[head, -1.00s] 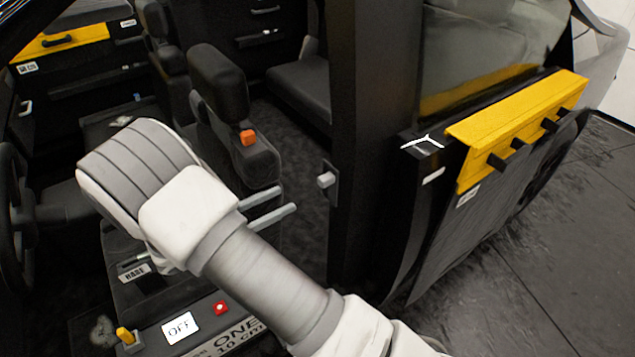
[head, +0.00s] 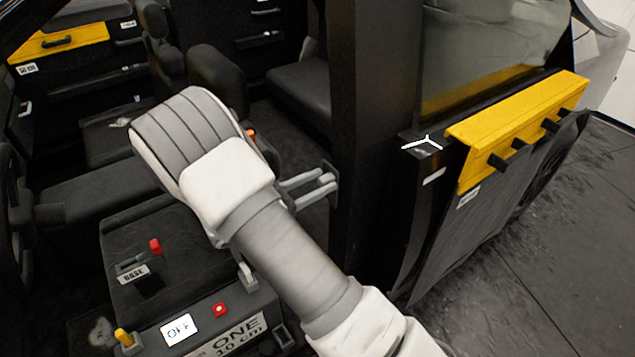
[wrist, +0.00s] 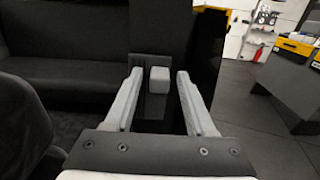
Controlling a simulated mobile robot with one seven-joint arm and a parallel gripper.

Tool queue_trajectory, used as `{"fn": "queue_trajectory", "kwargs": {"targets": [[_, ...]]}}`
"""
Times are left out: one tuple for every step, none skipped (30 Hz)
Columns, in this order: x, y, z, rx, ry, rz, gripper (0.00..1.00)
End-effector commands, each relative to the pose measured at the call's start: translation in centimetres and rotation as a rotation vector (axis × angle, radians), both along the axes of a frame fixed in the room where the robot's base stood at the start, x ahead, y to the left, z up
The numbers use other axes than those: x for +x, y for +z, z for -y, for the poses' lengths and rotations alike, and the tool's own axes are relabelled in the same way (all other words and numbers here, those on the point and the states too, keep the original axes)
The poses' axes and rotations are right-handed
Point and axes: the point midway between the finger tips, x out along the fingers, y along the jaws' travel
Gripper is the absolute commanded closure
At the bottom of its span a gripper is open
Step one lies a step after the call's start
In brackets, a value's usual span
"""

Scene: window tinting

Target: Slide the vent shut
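A light grey square knob (wrist: 160,80) stands out from a dark upright plate (wrist: 155,104) on the door pillar (head: 372,120); I take it for the vent's slider. In the wrist view my gripper (wrist: 159,75) is open, one finger left of the knob and one right, with a gap on both sides. The knob is centred between the fingertips. How deep it sits between them is unclear. No vent slats are clearly visible.
Seats (head: 300,90) stand behind. The open door with a yellow panel (head: 520,125) is at right.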

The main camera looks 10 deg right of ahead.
Motion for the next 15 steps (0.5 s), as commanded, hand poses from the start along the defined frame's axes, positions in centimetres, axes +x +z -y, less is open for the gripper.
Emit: {"fn": "queue_trajectory", "kwargs": {"targets": [[0.01,0.00,-0.01,0.000,0.000,0.000,0.56],[0.00,0.00,-0.02,0.000,0.000,0.000,0.62],[-0.01,0.00,-0.02,0.000,0.000,0.000,0.69],[0.00,0.00,-0.03,0.000,0.000,0.000,0.74],[0.00,0.00,-0.03,0.000,0.000,0.000,0.80],[0.00,0.00,-0.03,0.000,0.000,0.000,0.87],[0.00,0.00,-0.03,0.000,0.000,0.000,0.92],[0.00,0.00,-0.03,0.000,0.000,0.000,0.98],[0.00,-0.01,-0.03,0.000,0.000,0.000,1.00],[-0.01,0.00,-0.04,0.000,0.000,0.000,1.00],[-0.01,-0.01,-0.04,0.000,0.000,0.000,1.00],[-0.01,-0.01,-0.04,0.000,0.000,0.000,1.00],[-0.01,-0.01,-0.04,0.000,0.000,0.000,1.00],[-0.01,-0.01,-0.04,0.000,0.000,0.000,1.00],[-0.01,-0.01,-0.04,0.000,0.000,0.000,1.00]]}}
